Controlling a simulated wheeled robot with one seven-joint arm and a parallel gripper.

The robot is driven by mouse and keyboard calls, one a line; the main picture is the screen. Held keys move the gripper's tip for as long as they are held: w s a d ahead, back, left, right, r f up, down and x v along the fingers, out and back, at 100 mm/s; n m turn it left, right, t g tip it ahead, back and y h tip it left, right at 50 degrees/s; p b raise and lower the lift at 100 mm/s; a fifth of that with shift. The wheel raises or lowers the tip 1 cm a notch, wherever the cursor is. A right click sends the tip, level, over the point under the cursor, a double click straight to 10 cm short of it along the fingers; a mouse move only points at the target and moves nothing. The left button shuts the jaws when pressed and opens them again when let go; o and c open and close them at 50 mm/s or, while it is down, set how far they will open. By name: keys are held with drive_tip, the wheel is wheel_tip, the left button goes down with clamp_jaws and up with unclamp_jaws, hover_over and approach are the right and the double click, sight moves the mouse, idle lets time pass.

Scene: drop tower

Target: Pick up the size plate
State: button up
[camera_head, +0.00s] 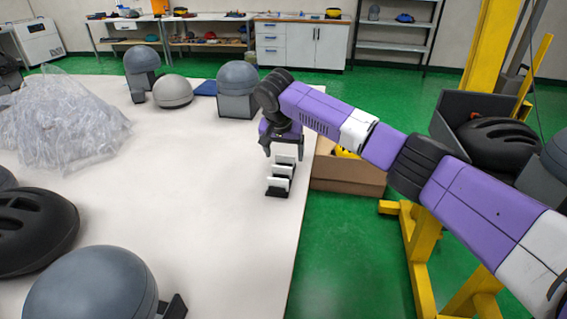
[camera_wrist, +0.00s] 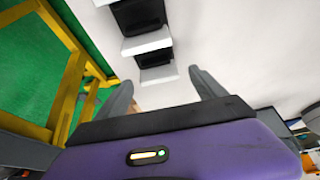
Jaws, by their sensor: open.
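White plates stand in a small black rack (camera_head: 277,192) near the table's right edge; in the head view one white plate (camera_head: 284,170) shows clearly. In the wrist view the white plates (camera_wrist: 147,40) and black rack parts alternate in a row beyond my fingers. I cannot tell which plate is the size plate. My gripper (camera_head: 283,152) is open, pointing down just above the rack, and partly hides its top in the head view.
A cardboard box (camera_head: 345,175) stands right beside the table edge. Grey domes (camera_head: 237,80) and a blue pad (camera_head: 205,88) sit behind. A clear plastic bag (camera_head: 65,125) and black helmet (camera_head: 35,230) lie left. The white table's middle (camera_head: 180,190) is clear. A yellow frame (camera_head: 425,250) stands right.

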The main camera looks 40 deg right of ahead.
drive_tip(key=shift+x, duration=1.05)
drive_tip(key=shift+d+r, duration=0.1)
drive_tip(key=c, duration=1.5)
